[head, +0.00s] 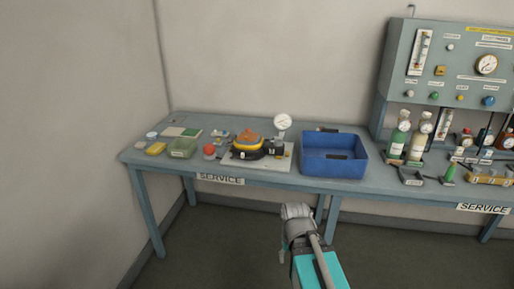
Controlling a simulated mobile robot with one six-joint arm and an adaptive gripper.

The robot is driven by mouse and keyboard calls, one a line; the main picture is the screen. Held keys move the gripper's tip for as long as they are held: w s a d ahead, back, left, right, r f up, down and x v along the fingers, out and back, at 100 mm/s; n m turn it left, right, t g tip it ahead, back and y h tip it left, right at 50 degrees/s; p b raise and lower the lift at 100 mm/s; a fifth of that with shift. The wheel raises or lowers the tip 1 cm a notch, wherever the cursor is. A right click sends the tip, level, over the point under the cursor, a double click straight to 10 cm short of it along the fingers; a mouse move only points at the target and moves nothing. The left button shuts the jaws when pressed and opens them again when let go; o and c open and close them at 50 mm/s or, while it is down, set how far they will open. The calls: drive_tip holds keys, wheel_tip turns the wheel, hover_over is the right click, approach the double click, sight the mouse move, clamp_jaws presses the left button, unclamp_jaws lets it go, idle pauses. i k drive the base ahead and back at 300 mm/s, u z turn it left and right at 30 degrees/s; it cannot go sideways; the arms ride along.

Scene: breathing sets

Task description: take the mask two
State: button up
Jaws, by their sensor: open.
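A piece with an orange top, a yellow band and a black base (247,143) sits on a light plate on the left bench; it may be a mask, but it is too small to tell. I cannot make out any label reading mask two. My gripper (296,210) is low in the middle of the head view, in front of the bench's front edge. It is apart from everything on the bench and holds nothing that I can see. Its fingers are small and seen from behind.
Bottles (398,138) and a gauge panel (450,62) stand right. The floor before the bench (225,245) is clear.

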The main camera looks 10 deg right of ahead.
sight(252, 150)
drive_tip(key=u, duration=0.05)
drive_tip(key=i, duration=1)
drive_tip(key=z, duration=0.05)
